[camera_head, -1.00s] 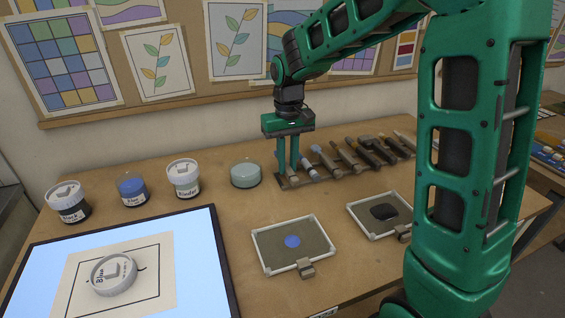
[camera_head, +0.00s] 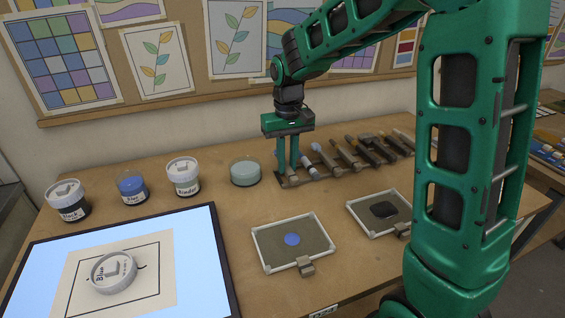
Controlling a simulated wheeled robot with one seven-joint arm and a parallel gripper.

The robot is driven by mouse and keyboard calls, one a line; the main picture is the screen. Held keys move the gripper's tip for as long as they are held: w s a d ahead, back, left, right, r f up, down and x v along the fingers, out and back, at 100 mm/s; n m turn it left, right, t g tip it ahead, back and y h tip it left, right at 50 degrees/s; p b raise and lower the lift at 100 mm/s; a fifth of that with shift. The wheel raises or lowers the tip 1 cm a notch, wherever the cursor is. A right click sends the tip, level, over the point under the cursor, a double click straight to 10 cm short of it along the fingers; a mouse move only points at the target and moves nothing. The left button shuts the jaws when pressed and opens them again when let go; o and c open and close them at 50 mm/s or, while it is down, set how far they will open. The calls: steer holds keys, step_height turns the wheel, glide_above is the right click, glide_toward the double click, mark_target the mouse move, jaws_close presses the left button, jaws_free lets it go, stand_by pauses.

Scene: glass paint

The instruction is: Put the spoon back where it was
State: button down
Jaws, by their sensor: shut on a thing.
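My gripper (camera_head: 288,171) points straight down at the left end of the tool rack (camera_head: 281,184). Its two green fingers are close together around a small, light tan piece (camera_head: 291,181) low at the fingertips, which I take to be part of the spoon. The rest of the spoon is hidden by the fingers or too small to tell. Whether it rests in the rack or is just above it, I cannot tell.
Several tools (camera_head: 352,156) lie in a row to the right of my gripper. A jar of pale liquid (camera_head: 245,173) stands close to its left. The blue (camera_head: 132,188), black (camera_head: 68,200) and binder (camera_head: 184,177) jars stand farther left. Two framed plates (camera_head: 270,243) (camera_head: 363,217) lie in front.

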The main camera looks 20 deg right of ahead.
steer(key=c, duration=1.6)
jaws_free()
step_height(320, 180, up, 11)
steer(key=s+d+f+m, duration=0.1)
steer(key=s+d, duration=0.4)
steer(key=s, duration=0.2)
steer(key=s+d+f+m, duration=0.2)
steer(key=s+d, duration=0.3)
steer(key=s, duration=0.3)
steer(key=s+d+f+m, duration=0.2)
steer(key=s+d, duration=0.3)
steer(key=s, duration=0.3)
steer(key=shift+s+d, duration=0.25)
steer(key=shift+m, duration=0.7)
steer(key=s+f, duration=0.1)
steer(key=s, duration=0.1)
steer(key=s+f, duration=0.1)
steer(key=s, duration=0.2)
steer(key=s+d+f, duration=0.1)
steer(key=s, duration=0.1)
steer(key=shift+s+f, duration=0.3)
steer(key=shift+s, duration=0.1)
